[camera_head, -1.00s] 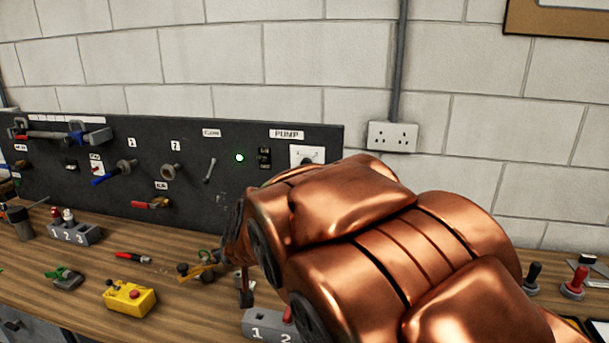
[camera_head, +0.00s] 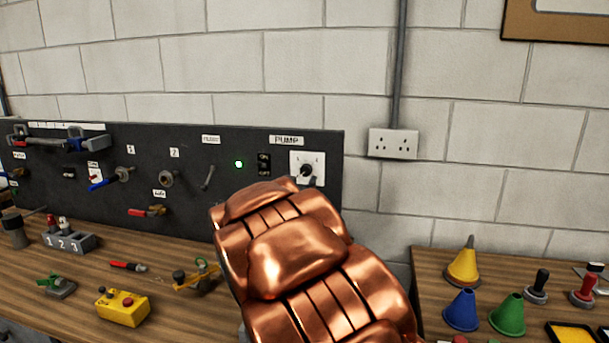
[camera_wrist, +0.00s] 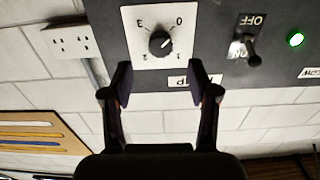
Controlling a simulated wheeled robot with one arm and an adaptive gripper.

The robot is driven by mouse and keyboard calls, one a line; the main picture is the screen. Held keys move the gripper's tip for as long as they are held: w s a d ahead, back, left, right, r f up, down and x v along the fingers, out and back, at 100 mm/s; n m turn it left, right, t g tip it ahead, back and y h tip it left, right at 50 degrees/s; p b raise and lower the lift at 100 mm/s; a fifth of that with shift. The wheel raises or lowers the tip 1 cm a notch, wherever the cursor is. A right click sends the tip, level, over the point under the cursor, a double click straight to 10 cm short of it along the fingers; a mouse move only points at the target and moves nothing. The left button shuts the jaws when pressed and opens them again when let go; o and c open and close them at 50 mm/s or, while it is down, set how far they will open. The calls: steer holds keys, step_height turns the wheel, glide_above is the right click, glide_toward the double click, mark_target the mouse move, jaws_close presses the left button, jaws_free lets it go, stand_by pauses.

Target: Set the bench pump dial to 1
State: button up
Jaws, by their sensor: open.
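The pump dial is a black round knob (camera_wrist: 160,43) on a white plate (camera_wrist: 136,58) marked 0, 1, 2 and 3, seen upside down in the wrist view. A pale mark on the knob appears to face the 0 side, but its exact setting is hard to read. In the head view the dial (camera_head: 306,170) sits under the PUMP label (camera_head: 286,140) on the dark panel. My gripper (camera_wrist: 162,82) is open and empty, its two fingers apart, short of the knob and roughly lined up with it. My copper arm hides most of the gripper in the head view.
An ON/OFF toggle switch (camera_wrist: 252,52) and a lit green lamp (camera_wrist: 295,39) are beside the dial plate. A wall socket (camera_head: 393,144) is right of the panel. Coloured cones (camera_head: 508,315) stand on the right bench; a yellow box (camera_head: 122,306) is on the left bench.

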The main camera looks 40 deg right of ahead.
mark_target(305, 172)
steer(key=shift+p+x, duration=0.5)
steer(key=shift+x, duration=2.7)
jaws_close()
